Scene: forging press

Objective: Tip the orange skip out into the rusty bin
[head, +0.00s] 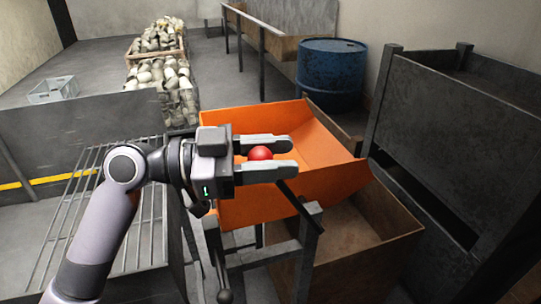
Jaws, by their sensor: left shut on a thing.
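The orange skip (325,140) sits on a grey metal stand (262,262) in the middle of the head view. Its sloped open side faces right, and its lip overhangs the rusty bin (355,235). I cannot tell how far the skip is tilted. The rusty bin stands below and right of it, and the part of its inside that shows looks bare. My left gripper (266,157) is over the skip's near left part, shut on a red ball-shaped knob (260,153). What the knob is fixed to is hidden. My right gripper is not in view.
A wire rack (95,215) lies at the left. A blue drum (331,75) stands behind the skip. A tall dark metal container (450,140) stands close on the right of the bin.

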